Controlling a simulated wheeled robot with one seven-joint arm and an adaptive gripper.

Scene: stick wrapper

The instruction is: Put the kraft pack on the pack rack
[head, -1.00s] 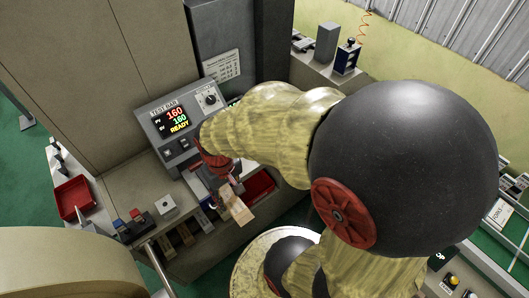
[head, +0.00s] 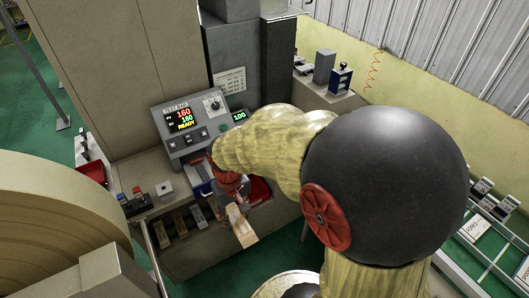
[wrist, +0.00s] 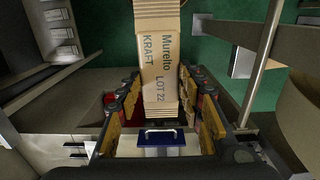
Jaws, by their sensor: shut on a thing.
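The kraft pack (wrist: 158,60) is a long tan cardboard pack printed "Murelto KRAFT LOT 22". In the wrist view it runs from between my fingers to the top edge. My gripper (wrist: 160,103) is shut on its near end, with finger pads on both sides. In the head view my red and dark gripper (head: 233,203) holds the pack (head: 242,230) in front of the machine, its free end pointing down towards the viewer. A row of slots with tan packs (head: 181,226) sits low on the bench front, left of my gripper; I cannot tell whether this is the pack rack.
The control panel (head: 193,122) reads 160 and READY above my gripper. A red bin (head: 259,190) is behind it. Buttons (head: 137,193) and a metal post (head: 155,255) stand left. A big tan roll (head: 50,200) fills the lower left. Green floor (head: 285,250) is open below the pack.

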